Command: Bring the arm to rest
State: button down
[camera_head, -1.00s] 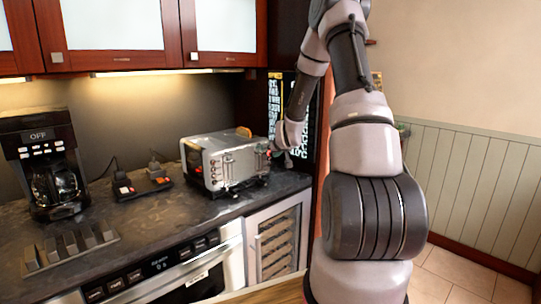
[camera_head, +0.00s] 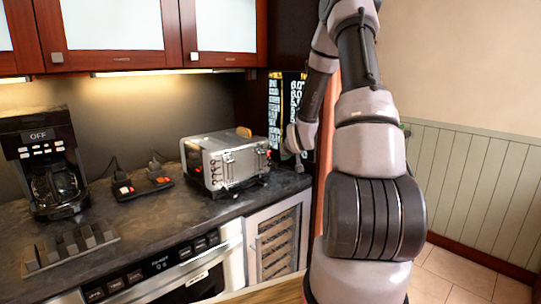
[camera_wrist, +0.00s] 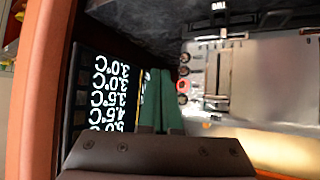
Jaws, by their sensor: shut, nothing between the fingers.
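My gripper (camera_head: 299,166) hangs at the end of my bent arm, right of the silver toaster oven (camera_head: 226,165) and near the right end of the dark counter. It is apart from the oven in the head view. In the wrist view the two greenish fingers of my gripper (camera_wrist: 161,98) lie side by side, shut, with nothing held. The toaster oven also shows in the wrist view (camera_wrist: 265,80), turned on its side in the picture, right of the fingers.
A dark panel with lit temperature readings (camera_wrist: 106,95) is close left of the fingers. A coffee maker (camera_head: 45,165) and a small black-and-red device (camera_head: 142,184) stand on the counter (camera_head: 150,215). The microwave drawer (camera_head: 165,275) is below. Upper cabinets (camera_head: 120,35) hang above.

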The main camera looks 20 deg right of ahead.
jog(key=shift+r, duration=0.1)
dwell(0.6)
jog(key=s+a+r+g, duration=0.1)
jog(key=s+a+r, duration=0.25)
jog(key=r, duration=0.25)
jog(key=s+a+r+y, duration=0.1)
jog(key=s+a+r, duration=0.25)
jog(key=r, duration=0.25)
jog(key=s+a+r+g, duration=0.1)
jog(key=s+a+r, duration=0.1)
jog(key=s+r, duration=0.3)
jog(key=s+a+r+y, duration=0.1)
jog(key=s+a+r, duration=0.2)
jog(key=s, duration=0.4)
jog(key=s+a+r+m+g+y, duration=0.1)
jog(key=s+a+r, duration=0.2)
jog(key=s, duration=0.5)
jog(key=s+a+r+m+y, duration=0.1)
jog(key=s+a+r, duration=0.2)
jog(key=s, duration=0.4)
jog(key=shift+s+a+r+g, duration=0.2)
jog(key=shift+s+a+g, duration=0.05)
jog(key=shift+s+g, duration=0.1)
